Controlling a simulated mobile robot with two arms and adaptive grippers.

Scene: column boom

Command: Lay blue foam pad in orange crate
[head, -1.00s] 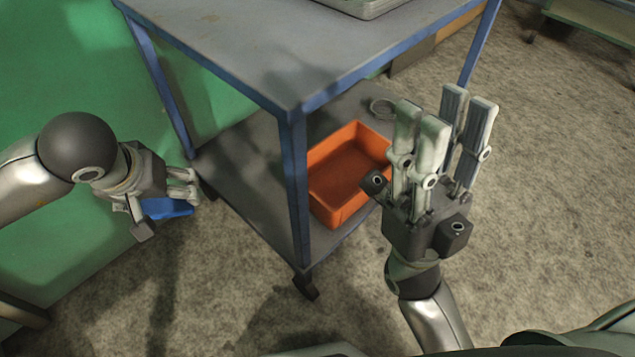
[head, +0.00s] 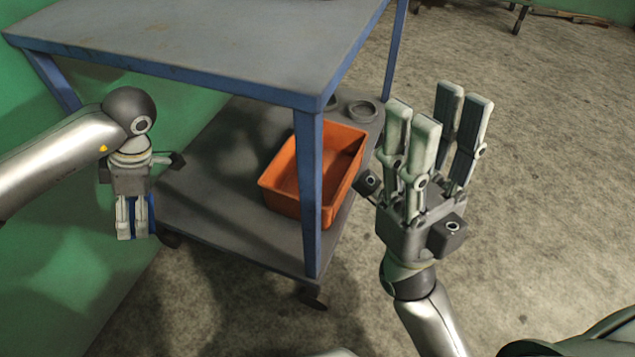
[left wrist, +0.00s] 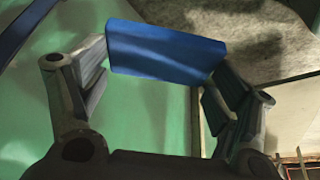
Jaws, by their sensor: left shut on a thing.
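The orange crate (head: 283,184) sits on the lower shelf of the trolley, behind its near blue leg, and looks empty in the part I see. My left gripper (head: 133,236) points down at the left, beside the trolley and apart from the crate. It is shut on the blue foam pad (head: 151,214), mostly hidden behind the fingers in the head view. In the left wrist view the pad (left wrist: 165,52) spans between the two fingers. My right gripper (head: 437,135) points up at the right of the trolley, fingers apart and nothing between them.
The trolley's upper shelf (head: 200,45) overhangs the lower shelf (head: 205,200) and the crate. A blue leg (head: 312,200) stands in front of the crate. Small round grey items (head: 362,110) lie behind the crate. A green wall is at left; open floor at right.

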